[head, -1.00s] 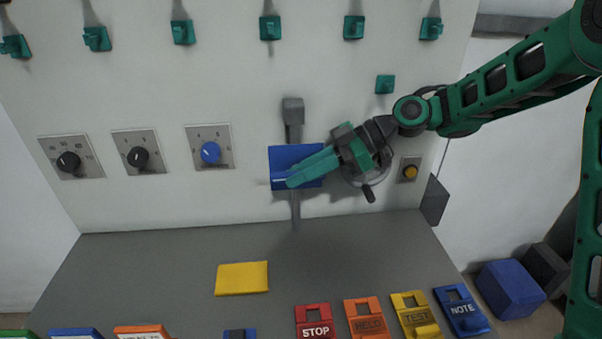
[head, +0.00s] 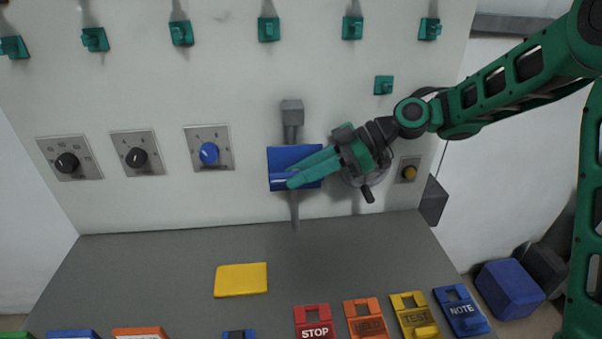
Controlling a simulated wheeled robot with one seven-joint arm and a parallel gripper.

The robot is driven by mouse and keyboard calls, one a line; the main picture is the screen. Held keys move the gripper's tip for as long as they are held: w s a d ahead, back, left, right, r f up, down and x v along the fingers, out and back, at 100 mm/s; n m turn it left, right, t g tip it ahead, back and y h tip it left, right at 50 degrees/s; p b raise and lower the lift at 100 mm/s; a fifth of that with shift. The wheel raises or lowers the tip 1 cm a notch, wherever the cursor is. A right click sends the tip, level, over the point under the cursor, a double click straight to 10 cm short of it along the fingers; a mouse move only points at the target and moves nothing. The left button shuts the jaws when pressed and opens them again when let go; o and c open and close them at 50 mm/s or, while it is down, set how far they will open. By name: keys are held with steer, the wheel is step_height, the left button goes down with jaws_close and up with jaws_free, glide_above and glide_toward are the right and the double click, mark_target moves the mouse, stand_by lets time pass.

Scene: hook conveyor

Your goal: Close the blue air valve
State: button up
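The blue air valve (head: 281,158) is a blue block on the upright panel, with a grey pipe above and below it. A paler blue bar lies level along its lower front, partly hidden by my fingers. My gripper (head: 291,177) reaches in from the right, its teal fingers in front of the valve and their tips at the left part of the bar. Two fingers show side by side with a thin line between them. I cannot tell whether they grip the bar.
Three dials, one with a blue knob (head: 208,153), are left of the valve. A yellow button (head: 409,172) is at right. Teal hooks line the top. A yellow pad (head: 241,280) and several tags, including a red STOP tag (head: 314,318), lie on the grey shelf (head: 160,255).

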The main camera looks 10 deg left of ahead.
steer(key=v, duration=1)
steer(key=shift+w+d, duration=0.25)
steer(key=shift+d, duration=0.05)
steer(key=shift+r, duration=0.1)
